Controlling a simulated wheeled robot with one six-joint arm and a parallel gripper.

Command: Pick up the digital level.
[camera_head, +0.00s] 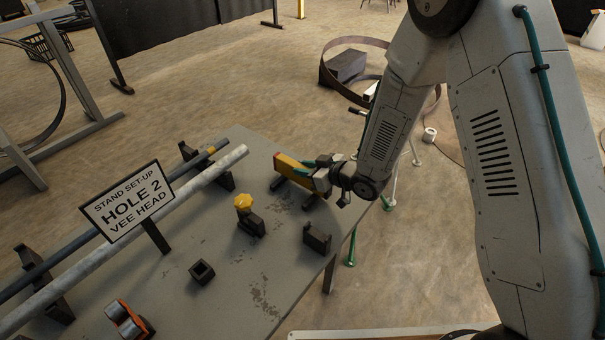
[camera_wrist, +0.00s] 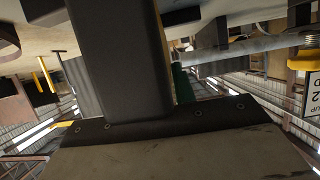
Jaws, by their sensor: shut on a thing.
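The level's yellow face is not clear in that view.
The grey table (camera_head: 250,275) holds a sign (camera_head: 128,201), two long bars on dark vee rests, a yellow-knobbed clamp (camera_head: 247,212), a dark bracket (camera_head: 317,238), a square tube piece (camera_head: 202,271) and an orange-and-black item (camera_head: 128,318). A green stand (camera_head: 351,248) is beside the right edge.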

